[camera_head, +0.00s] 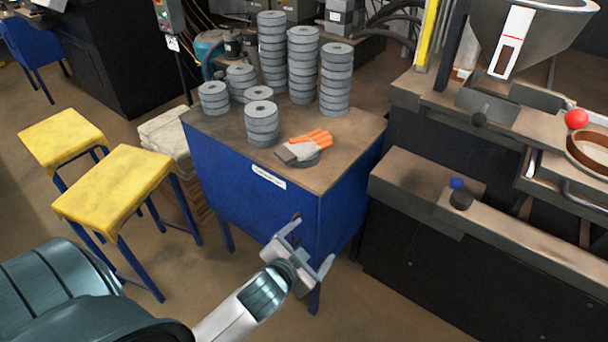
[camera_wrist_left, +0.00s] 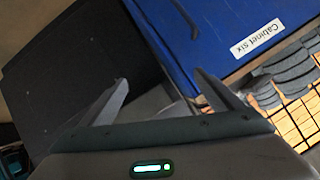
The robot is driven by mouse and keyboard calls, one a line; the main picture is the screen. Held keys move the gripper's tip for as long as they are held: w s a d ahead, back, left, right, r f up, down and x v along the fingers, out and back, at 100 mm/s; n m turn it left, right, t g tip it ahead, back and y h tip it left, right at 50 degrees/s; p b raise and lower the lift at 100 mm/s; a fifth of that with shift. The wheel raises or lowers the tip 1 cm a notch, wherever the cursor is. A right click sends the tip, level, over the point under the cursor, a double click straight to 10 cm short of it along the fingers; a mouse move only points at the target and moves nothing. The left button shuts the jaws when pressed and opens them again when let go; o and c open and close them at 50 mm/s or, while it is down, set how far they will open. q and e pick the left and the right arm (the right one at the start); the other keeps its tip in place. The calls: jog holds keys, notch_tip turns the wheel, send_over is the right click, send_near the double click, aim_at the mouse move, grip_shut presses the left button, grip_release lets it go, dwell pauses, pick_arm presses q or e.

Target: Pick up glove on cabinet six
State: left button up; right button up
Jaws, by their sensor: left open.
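An orange and grey glove (camera_head: 304,146) lies on the brown top of the blue cabinet (camera_head: 250,198), near its front right part, over what looks like a grey disc. The cabinet's front carries a white label (camera_head: 268,177); in the left wrist view the label (camera_wrist_left: 257,38) reads "Cabinet six". My left gripper (camera_head: 308,247) is open and empty, in front of the cabinet and lower in the picture than its top. In the left wrist view its two fingers (camera_wrist_left: 160,88) point toward the cabinet's blue front (camera_wrist_left: 215,30). My right gripper is not in view.
Stacks of grey flap discs (camera_head: 272,50) fill the back of the cabinet top, and a shorter stack (camera_head: 262,124) stands left of the glove. Yellow stools (camera_head: 115,190) stand at left. A dark machine (camera_head: 470,215) is close on the right.

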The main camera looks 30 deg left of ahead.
pick_arm(q)
jog(key=w+d+r+m+t+h, duration=0.1)
jog(key=w+r+m+t+h, duration=0.15)
jog(key=r, duration=0.55)
jog(key=w+d+r+m+t+h, duration=0.1)
jog(key=w+r+m+t, duration=0.25)
jog(key=r, duration=0.55)
jog(key=w+d+r+m+t+h, duration=0.2)
jog(key=w+r+t, duration=0.15)
jog(key=r, duration=0.45)
jog(key=s+d+r+m+g+h, duration=0.1)
jog(key=d+r+m+g+h, duration=0.45)
jog(key=m, duration=0.65)
jog(key=d+r+m+g+h, duration=0.35)
jog(key=m+g+h, duration=0.45)
jog(key=m, duration=0.4)
jog(key=w+a+f+m+g+y, duration=0.3)
jog(key=a+f+m+y, duration=0.2)
jog(key=a+f+y, duration=0.3)
jog(key=a+r+n+g+y, duration=0.1)
jog(key=a+r+y, duration=0.2)
jog(key=a, duration=1.9)
jog(key=y, duration=0.5)
jog(key=shift+a+r+n, duration=0.15)
jog(key=shift+a+n, duration=0.15)
jog(key=shift+n, duration=0.1)
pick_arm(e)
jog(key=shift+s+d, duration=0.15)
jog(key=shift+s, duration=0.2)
